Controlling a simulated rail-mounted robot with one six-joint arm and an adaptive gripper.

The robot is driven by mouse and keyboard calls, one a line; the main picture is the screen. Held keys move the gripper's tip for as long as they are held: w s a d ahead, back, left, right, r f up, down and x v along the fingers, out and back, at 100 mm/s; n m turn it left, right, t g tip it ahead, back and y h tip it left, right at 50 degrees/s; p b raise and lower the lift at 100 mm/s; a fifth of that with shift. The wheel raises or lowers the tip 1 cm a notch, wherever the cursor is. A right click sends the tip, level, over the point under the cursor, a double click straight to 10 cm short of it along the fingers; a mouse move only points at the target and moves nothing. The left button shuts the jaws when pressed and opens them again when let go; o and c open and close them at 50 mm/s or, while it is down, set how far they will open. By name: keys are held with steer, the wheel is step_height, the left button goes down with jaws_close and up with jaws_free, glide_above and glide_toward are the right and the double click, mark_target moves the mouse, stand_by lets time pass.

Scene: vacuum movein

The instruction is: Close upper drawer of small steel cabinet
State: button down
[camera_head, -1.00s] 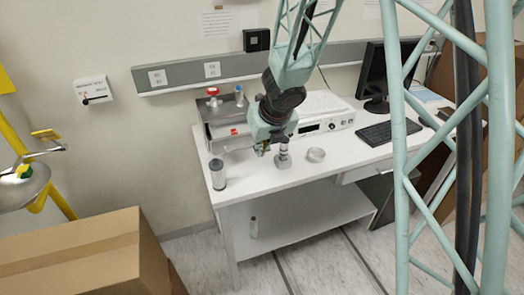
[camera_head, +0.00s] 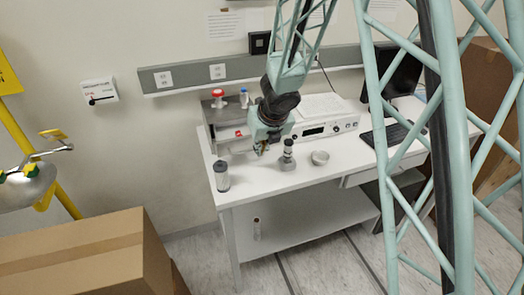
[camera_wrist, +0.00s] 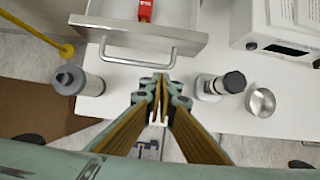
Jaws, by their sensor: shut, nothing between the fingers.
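The small steel cabinet (camera_head: 212,128) stands at the back left of the white table, partly behind my arm in the head view. In the wrist view its drawer (camera_wrist: 180,35) is pulled out, with its front panel and bar handle (camera_wrist: 140,58) facing my gripper. A red object (camera_wrist: 145,10) shows inside the drawer. Whether a lower drawer exists is hidden. My gripper (camera_wrist: 158,116) is shut and empty, in front of the handle and apart from it. In the head view my gripper (camera_head: 262,150) hangs over the table, right of the cabinet front.
A grey-capped cylinder (camera_wrist: 78,82) stands left of my gripper. A small device with a black knob (camera_wrist: 222,84) and a round metal dish (camera_wrist: 261,102) stand to the right. A white instrument (camera_head: 325,125) stands behind them. A cardboard box (camera_head: 90,255) stands at the lower left.

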steer(key=shift+w+a, duration=0.1)
steer(key=shift+w, duration=0.2)
steer(key=shift+w, duration=0.1)
stand_by(0.3)
steer(key=shift+w+a+r+p, duration=0.1)
steer(key=shift+w+a+p, duration=0.2)
steer(key=shift+w+p, duration=0.75)
steer(key=shift+w+a+r+p, duration=0.1)
steer(key=shift+w+a+p, duration=0.25)
steer(key=shift+w+p, duration=0.7)
steer(key=shift+w+a+p, duration=0.3)
steer(key=shift+w+p, duration=0.65)
steer(key=shift+w, duration=0.2)
steer(key=w+p, duration=0.1)
steer(key=w, duration=0.1)
steer(key=w+a+p, duration=0.1)
steer(key=p, duration=0.1)
steer(key=shift+w+a, duration=0.1)
steer(key=shift+w, duration=0.3)
steer(key=shift+w+a+f, duration=0.15)
steer(key=shift+w+f, duration=0.05)
steer(key=shift+w, duration=0.45)
steer(key=shift+s, duration=0.25)
